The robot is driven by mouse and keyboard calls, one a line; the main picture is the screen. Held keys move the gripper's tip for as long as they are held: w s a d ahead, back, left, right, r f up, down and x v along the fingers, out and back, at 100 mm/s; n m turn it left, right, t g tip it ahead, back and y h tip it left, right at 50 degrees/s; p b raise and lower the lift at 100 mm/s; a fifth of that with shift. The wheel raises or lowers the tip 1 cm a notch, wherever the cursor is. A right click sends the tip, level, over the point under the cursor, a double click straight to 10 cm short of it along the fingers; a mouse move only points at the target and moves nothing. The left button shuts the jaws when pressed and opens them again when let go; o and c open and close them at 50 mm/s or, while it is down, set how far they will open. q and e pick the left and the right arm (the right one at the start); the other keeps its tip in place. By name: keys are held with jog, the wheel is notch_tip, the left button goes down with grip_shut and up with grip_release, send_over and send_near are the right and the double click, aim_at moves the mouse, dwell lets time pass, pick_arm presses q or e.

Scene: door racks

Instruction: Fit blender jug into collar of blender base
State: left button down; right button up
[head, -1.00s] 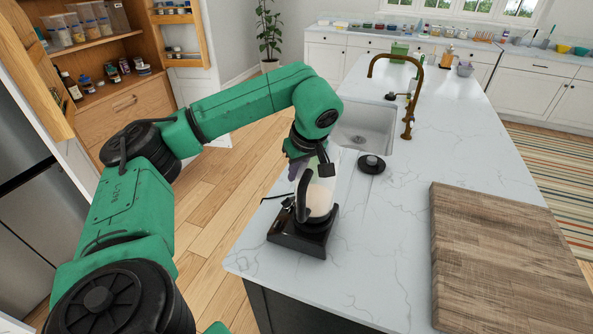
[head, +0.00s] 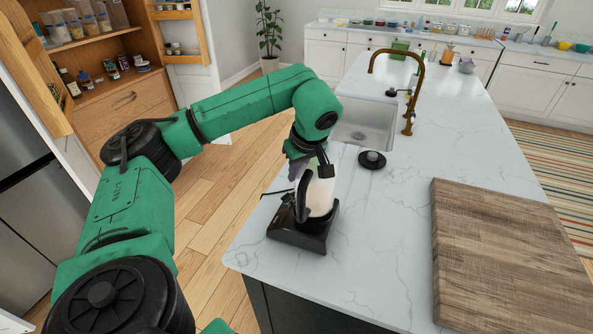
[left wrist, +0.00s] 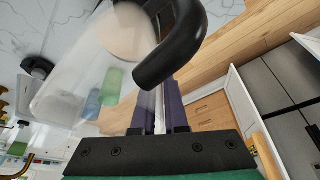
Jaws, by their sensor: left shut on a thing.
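The blender jug (head: 321,196) is clear, with pale contents and a black handle (head: 303,193). It stands over the black blender base (head: 298,241) near the counter's left edge. Its lower end is at the base's collar, but I cannot tell whether it is fully seated. My left gripper (head: 312,168) reaches down from above and is shut on the jug near its handle. In the left wrist view the jug (left wrist: 95,85) and curved handle (left wrist: 178,48) lie by the purple fingers (left wrist: 160,108); the exact grip spot is partly hidden. My right gripper is not in view.
A round black lid (head: 372,160) lies on the counter behind the base. The sink (head: 365,130) and brass tap (head: 412,90) are farther back. A thick wooden board (head: 505,250) lies at the right. The marble counter (head: 385,225) between base and board is clear.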

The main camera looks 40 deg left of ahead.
pick_arm(q)
jog(key=shift+f, duration=0.45)
jog(key=shift+s+f+b, duration=0.1)
jog(key=shift+s+b, duration=0.05)
jog(key=shift+b, duration=0.2)
jog(key=c, duration=0.9)
grip_release()
jog(key=shift+f, duration=0.1)
jog(key=shift+o, duration=0.2)
jog(key=p+v, duration=0.2)
jog(key=v, duration=0.5)
jog(key=p+v, duration=0.1)
jog(key=v, duration=0.5)
jog(key=shift+r+p, duration=0.35)
jog(key=shift+r, duration=0.1)
jog(key=shift+d+r, duration=0.25)
jog(key=shift+r, duration=0.2)
jog(key=shift+f, duration=0.15)
